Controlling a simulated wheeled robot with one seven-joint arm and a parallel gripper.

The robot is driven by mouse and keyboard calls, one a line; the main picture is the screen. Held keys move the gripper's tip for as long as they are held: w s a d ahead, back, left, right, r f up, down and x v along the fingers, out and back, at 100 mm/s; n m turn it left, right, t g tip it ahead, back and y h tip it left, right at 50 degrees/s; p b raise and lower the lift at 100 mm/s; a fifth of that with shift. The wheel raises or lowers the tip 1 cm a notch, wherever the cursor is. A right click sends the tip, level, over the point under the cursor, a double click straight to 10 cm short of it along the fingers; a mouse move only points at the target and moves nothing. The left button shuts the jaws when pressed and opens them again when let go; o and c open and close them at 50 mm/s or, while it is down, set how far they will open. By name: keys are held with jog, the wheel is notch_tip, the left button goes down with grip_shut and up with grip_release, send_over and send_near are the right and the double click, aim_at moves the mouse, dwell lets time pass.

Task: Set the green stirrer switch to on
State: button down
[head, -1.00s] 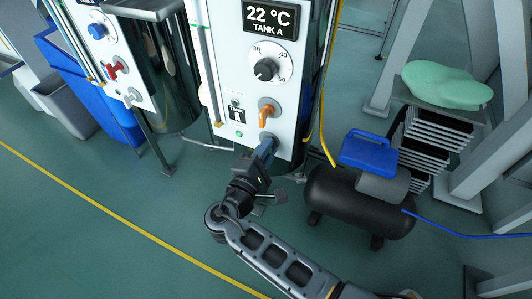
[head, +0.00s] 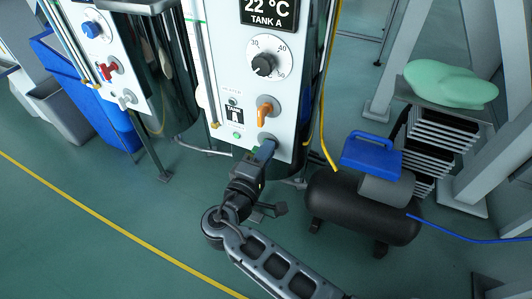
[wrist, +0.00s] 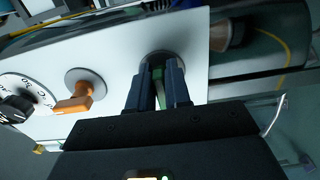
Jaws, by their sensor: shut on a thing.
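The green stirrer switch (wrist: 160,87) is a narrow green lever on a round grey mount at the panel's lower end. My gripper (wrist: 161,78) is shut on it, with one dark blue finger on each side. In the wrist view only a strip of green shows between the fingers. I cannot tell the switch's on or off marking.
The orange switch (head: 265,109) is close by on the same panel, with a black dial (head: 263,65) above. It also shows left of my fingers in the wrist view (wrist: 76,100). A black compressor (head: 350,205) stands on the floor at right. The floor at lower left is clear.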

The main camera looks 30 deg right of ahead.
jog(key=shift+f, duration=0.1)
jog(key=c, duration=1.2)
grip_release()
jog(key=shift+o, duration=0.2)
jog(key=p+v, duration=0.2)
jog(key=v, duration=0.6)
jog(key=shift+d, duration=0.1)
